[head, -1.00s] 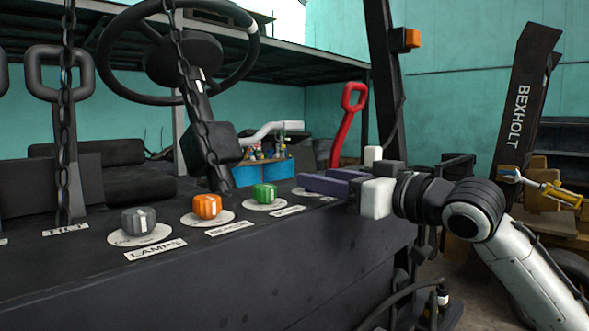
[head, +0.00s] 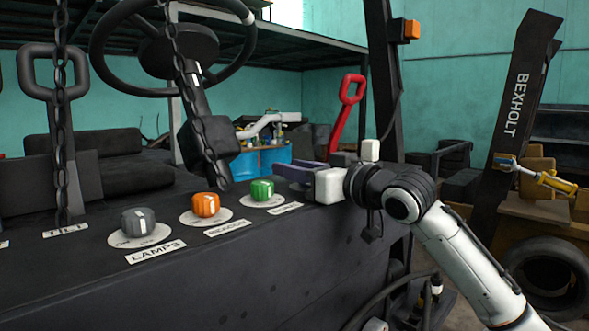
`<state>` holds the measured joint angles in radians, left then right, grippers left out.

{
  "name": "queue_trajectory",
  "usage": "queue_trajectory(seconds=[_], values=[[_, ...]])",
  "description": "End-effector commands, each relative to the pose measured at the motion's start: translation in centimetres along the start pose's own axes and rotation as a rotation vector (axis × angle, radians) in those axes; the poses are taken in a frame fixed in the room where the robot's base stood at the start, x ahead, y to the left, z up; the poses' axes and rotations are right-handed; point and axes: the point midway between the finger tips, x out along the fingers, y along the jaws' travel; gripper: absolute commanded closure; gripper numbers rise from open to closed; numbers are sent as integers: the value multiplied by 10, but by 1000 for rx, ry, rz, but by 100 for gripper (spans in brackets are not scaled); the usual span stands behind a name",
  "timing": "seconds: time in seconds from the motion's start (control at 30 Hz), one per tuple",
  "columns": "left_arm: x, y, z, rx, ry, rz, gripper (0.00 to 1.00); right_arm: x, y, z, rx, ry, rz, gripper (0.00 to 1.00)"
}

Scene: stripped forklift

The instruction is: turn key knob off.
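My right gripper (head: 290,172), with purple fingers, reaches in from the right over the right end of the black dash panel (head: 215,262). Its fingertips are just right of and behind the green knob (head: 262,190). Whether the fingers are open or shut, or around anything, I cannot tell. No knob can be picked out for certain as the key knob; the gripper hides the panel at its far right end. The orange knob (head: 206,205) and the grey knob (head: 138,222), above the LAMPS label (head: 155,251), stand in a row to the left. My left gripper is not in view.
A red handle (head: 346,110) rises behind my gripper. A blue bin (head: 262,158) stands behind the knobs. A steering wheel (head: 172,45) and hanging chains (head: 201,120) are at the left. A black post (head: 385,80) stands just behind my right wrist.

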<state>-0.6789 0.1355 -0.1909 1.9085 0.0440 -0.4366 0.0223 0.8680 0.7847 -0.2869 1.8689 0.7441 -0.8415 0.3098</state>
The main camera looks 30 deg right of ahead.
Motion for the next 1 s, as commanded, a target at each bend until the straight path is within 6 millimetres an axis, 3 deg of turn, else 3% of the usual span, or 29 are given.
queue_trajectory(seconds=[0.27, 0.7, 1.0], values=[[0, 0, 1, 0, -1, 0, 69, 0, 0, 1, -2, -6, -30, 93], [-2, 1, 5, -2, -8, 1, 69, -1, -8, 2, -2, -5, -222, 93], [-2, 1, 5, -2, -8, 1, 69, -1, -9, 1, 0, -2, -236, 93]])
